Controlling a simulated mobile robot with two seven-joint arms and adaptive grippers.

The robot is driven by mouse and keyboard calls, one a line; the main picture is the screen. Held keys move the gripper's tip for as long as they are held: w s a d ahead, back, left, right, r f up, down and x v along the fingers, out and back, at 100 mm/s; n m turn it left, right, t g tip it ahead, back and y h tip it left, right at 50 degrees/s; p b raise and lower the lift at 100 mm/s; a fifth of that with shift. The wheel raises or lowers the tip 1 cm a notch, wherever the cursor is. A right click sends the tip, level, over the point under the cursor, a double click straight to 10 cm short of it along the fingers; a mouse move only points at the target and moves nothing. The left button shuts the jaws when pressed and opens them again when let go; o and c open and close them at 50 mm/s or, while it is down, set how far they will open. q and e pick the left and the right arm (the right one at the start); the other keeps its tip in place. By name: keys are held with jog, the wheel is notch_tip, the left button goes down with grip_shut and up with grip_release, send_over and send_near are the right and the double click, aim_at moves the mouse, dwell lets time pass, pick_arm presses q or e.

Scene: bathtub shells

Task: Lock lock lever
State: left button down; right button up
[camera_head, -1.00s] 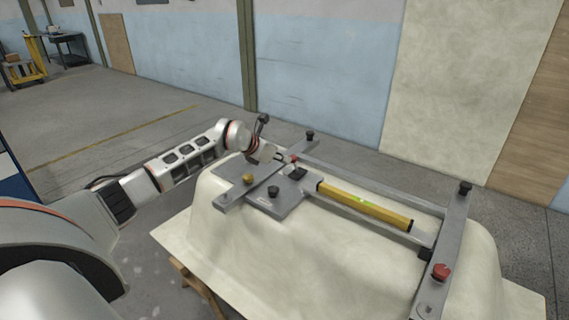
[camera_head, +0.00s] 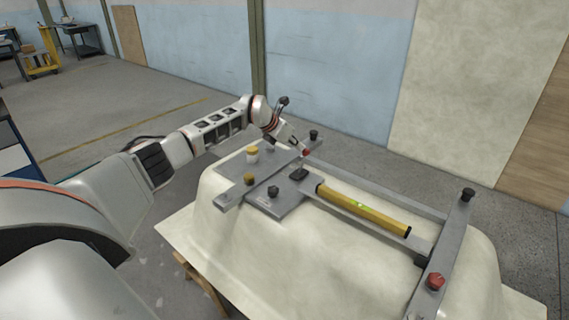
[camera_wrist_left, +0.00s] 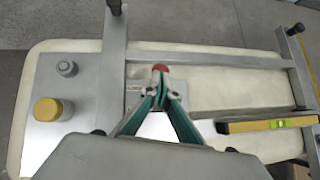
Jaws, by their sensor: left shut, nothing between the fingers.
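The lock lever has a red tip (camera_head: 306,152) and rises from a small black base (camera_head: 298,174) on the grey fixture. In the left wrist view the red tip (camera_wrist_left: 160,68) is right at the fingertips, partly hidden behind them. My left gripper (camera_head: 299,145) reaches over the far side of the fixture and points down at the lever. Its green-edged fingers meet at their tips (camera_wrist_left: 160,76), shut, with the red tip just beyond them rather than between them. Whether they touch it I cannot tell. My right gripper is out of view.
The grey clamp frame (camera_head: 380,191) lies on a cream tub shell (camera_head: 330,255). Yellow knobs (camera_head: 250,179) and black knobs stand close to the gripper. A yellow level (camera_head: 365,209) lies along a bar, and a red knob (camera_head: 436,282) is at the right. Open floor lies behind.

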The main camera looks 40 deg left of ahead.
pick_arm(q)
jog(key=shift+w+f, duration=0.1)
jog(key=shift+w, duration=0.8)
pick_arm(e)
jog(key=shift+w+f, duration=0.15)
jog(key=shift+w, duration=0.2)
pick_arm(q)
jog(key=shift+w+d, duration=0.1)
jog(key=s+a+r, duration=0.1)
jog(key=s+r, duration=0.1)
jog(key=r, duration=0.4)
jog(key=s+a+r+p, duration=0.1)
jog(key=s+r, duration=0.1)
jog(key=r, duration=0.4)
jog(key=shift+s+a, duration=0.2)
jog(key=shift+a, duration=0.1)
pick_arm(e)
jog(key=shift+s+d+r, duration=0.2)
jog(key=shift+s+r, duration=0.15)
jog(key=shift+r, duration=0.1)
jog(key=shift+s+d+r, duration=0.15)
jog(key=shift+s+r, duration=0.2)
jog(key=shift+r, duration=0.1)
pick_arm(q)
jog(key=shift+r, duration=0.1)
